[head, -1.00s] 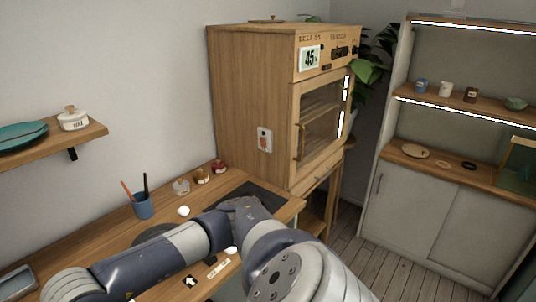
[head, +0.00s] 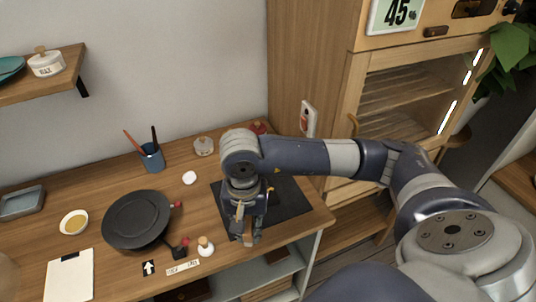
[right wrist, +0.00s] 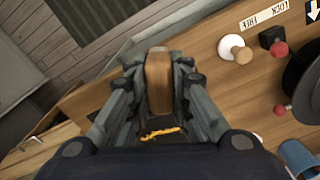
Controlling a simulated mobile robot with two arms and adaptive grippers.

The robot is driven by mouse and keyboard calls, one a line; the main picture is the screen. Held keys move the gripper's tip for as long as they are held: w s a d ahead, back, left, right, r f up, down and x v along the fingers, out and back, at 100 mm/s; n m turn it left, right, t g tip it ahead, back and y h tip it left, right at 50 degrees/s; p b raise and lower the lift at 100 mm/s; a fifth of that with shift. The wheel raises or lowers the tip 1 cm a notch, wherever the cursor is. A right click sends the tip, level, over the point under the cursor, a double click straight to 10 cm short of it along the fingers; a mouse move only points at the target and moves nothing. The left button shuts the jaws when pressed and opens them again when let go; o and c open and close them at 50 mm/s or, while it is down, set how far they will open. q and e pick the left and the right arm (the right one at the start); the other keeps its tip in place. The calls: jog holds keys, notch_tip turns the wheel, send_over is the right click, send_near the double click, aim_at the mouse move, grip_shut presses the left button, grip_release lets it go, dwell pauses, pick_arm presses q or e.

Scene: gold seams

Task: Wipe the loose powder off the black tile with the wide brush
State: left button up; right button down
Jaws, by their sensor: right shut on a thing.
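My right gripper (head: 244,232) points down over the front left part of a flat black slab (head: 292,203) on the bench, which I take for the black tile. In the right wrist view the gripper (right wrist: 158,88) is shut on a wooden block-like piece (right wrist: 158,75), apparently the wide brush's handle. The bristles are hidden, so I cannot tell whether they touch the slab. A gold streak (right wrist: 162,133) shows between the fingers. Small yellow marks show beside the gripper in the head view. I cannot make out loose powder. My left gripper is not in view.
A black round turntable (head: 137,218) with red knobs stands to the left. Near it are a white knob with a wooden top (head: 205,246), a bowl of golden stuff (head: 74,221) and a blue cup with brushes (head: 152,157). A wooden cabinet (head: 310,60) stands behind right.

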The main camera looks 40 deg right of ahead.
jog(key=m, duration=0.2)
jog(key=w+d+m, duration=0.1)
jog(key=w+m, duration=0.1)
jog(key=m, duration=0.1)
jog(key=shift+d+r+m+p, duration=0.15)
jog(key=shift+d+m+p, duration=0.15)
jog(key=w+d+f+n, duration=0.1)
jog(key=w+d+n, duration=0.2)
jog(key=n, duration=0.8)
jog(key=w+d+f+n, duration=0.2)
jog(key=w+d+n, duration=0.2)
jog(key=n, duration=0.7)
jog(key=w+d+f+n+p, duration=0.1)
jog(key=w+d+n, duration=0.3)
jog(key=n, duration=0.7)
jog(key=shift+w+f+n, duration=0.35)
jog(key=shift+n, duration=0.05)
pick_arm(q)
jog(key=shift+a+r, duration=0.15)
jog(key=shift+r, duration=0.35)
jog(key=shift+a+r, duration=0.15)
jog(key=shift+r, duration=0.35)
pick_arm(e)
jog(key=shift+a, duration=0.1)
